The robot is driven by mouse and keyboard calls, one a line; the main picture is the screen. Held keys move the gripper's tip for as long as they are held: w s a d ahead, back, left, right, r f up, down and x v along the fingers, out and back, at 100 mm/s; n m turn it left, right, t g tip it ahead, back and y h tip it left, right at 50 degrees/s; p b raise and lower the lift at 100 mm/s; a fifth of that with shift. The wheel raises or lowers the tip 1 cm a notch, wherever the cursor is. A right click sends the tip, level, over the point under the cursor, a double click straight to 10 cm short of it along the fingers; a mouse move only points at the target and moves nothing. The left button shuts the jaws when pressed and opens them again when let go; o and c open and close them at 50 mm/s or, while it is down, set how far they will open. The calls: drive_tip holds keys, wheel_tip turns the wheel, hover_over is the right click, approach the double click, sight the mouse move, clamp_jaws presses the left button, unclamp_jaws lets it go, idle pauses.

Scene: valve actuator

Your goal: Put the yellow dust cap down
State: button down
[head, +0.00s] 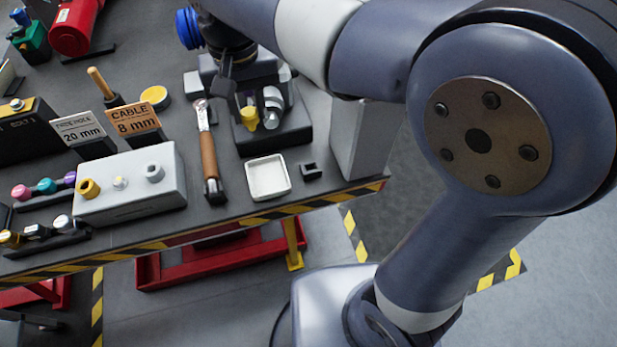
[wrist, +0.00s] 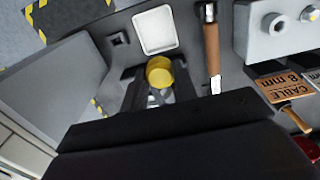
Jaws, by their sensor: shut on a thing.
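The yellow dust cap (wrist: 160,71) is between the dark fingers of my gripper (wrist: 160,80) in the wrist view. My gripper is shut on it. In the head view the yellow cap (head: 248,118) shows small, over the dark base of the valve actuator (head: 270,132), next to a silver connector (head: 272,108). Whether the cap touches the actuator I cannot tell. A white square tray (head: 268,177) stands in front of the actuator. It looks empty and also shows in the wrist view (wrist: 155,30), just beyond the cap.
A grey box (head: 365,140) stands at the right. A light connector block (head: 130,185) and label stands are at the left.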

drive_tip(key=shift+d+f+b, duration=0.15)
drive_tip(key=shift+d+f, duration=0.05)
drive_tip(key=shift+f, duration=4.3)
drive_tip(key=shift+d+f+b, duration=0.15)
drive_tip(key=shift+d+f, duration=0.05)
drive_tip(key=shift+f, duration=4.3)
drive_tip(key=shift+f, duration=0.2)
drive_tip(key=c, duration=1.1)
unclamp_jaws()
wheel_tip(320, 180, up, 12)
drive_tip(key=shift+r, duration=0.2)
